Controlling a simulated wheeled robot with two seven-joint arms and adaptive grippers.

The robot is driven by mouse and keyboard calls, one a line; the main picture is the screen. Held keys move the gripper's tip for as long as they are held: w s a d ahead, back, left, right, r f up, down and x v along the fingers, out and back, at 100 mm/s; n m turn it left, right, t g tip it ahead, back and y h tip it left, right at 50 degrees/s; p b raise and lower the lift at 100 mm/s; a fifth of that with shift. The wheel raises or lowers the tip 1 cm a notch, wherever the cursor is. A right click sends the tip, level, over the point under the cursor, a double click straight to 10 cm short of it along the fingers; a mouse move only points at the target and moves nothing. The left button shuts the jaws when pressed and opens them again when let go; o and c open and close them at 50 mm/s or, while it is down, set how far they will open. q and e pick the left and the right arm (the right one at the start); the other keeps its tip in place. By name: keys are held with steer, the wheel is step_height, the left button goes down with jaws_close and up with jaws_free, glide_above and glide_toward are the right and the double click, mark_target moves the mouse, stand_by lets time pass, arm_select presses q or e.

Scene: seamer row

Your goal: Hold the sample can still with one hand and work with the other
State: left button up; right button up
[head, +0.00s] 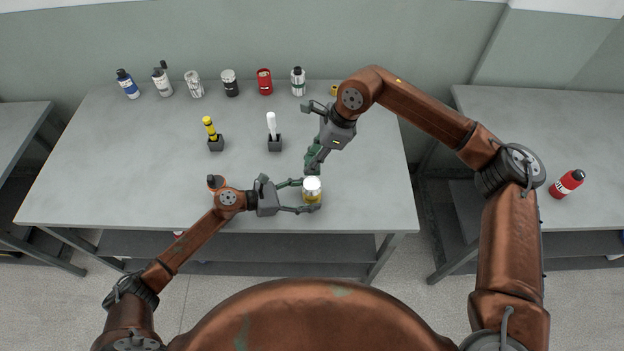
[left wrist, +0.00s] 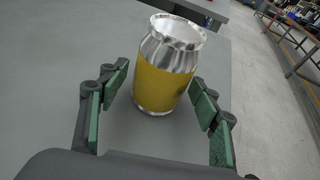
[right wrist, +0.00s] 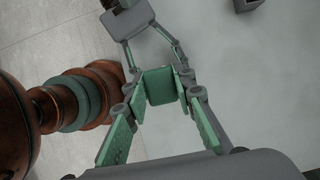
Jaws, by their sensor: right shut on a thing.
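The sample can (head: 312,190), silver with a yellow band, stands upright near the front of the middle table. In the left wrist view the can (left wrist: 165,75) is between and slightly beyond the finger pads. My left gripper (head: 298,196) is open around it, with gaps on both sides. My right gripper (head: 314,166) is just behind and above the can, pointing down. In the right wrist view it is shut on what looks like a green block (right wrist: 160,88). The can is hidden there, with my left gripper's fingers beyond the block.
A yellow tool (head: 209,128) and a white tool (head: 271,124) stand in dark holders mid-table. Several bottles and cans line the back edge, including a red can (head: 264,82). A red bottle (head: 567,183) is on the right table.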

arm_select(q)
steer(key=shift+o, duration=0.3)
steer(key=v, duration=1.2)
steer(key=shift+s+d, duration=0.1)
